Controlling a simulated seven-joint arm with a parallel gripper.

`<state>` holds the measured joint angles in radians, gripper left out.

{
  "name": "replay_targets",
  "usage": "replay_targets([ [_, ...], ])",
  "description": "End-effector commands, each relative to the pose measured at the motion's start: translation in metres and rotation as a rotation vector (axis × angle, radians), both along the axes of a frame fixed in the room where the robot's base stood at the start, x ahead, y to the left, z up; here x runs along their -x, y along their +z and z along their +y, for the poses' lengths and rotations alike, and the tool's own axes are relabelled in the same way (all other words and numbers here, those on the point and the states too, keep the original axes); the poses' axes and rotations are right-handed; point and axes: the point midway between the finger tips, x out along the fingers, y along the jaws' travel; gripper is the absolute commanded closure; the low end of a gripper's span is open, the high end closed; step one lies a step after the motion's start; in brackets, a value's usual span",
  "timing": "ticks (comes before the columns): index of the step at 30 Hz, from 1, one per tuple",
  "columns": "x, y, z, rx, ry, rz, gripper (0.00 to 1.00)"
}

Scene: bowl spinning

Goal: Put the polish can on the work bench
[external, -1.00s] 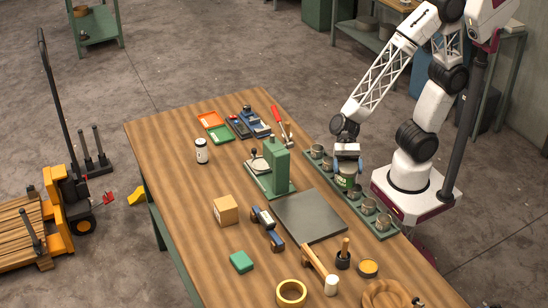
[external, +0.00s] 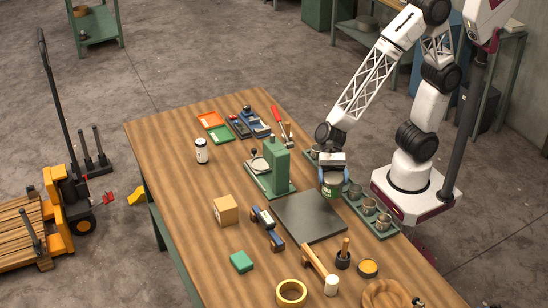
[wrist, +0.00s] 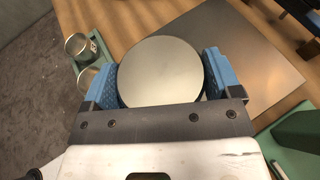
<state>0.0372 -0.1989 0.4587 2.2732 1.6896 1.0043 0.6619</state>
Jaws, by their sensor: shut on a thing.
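The polish can is a green can (external: 332,187) with a pale label and a flat metal lid. It also shows in the wrist view, where its round lid (wrist: 160,72) sits between two blue finger pads. My gripper (external: 333,176) is shut on the can and holds it upright at the right edge of the dark grey plate (external: 310,217). I cannot tell how high the can's bottom is above the bench. The wooden work bench (external: 185,190) lies below. The can's far side is hidden.
A green rack (external: 384,233) with several small metal cups runs along the bench's right edge. A green press (external: 276,165) stands left of the can. A cardboard box (external: 226,210), blue-ended tool, mallet (external: 318,270) and yellow tape ring (external: 291,292) lie nearby. The bench's left front is clear.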

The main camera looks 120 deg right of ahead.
Motion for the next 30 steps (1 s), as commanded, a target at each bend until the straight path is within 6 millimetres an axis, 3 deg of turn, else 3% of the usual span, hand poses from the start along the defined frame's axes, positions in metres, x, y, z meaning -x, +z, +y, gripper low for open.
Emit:
replay_targets([
  [16, -0.071, -0.007, 0.016, -0.001, 0.001, 0.000, 0.49],
  [30, -0.081, -0.007, 0.019, -0.001, 0.000, 0.000, 0.49],
])
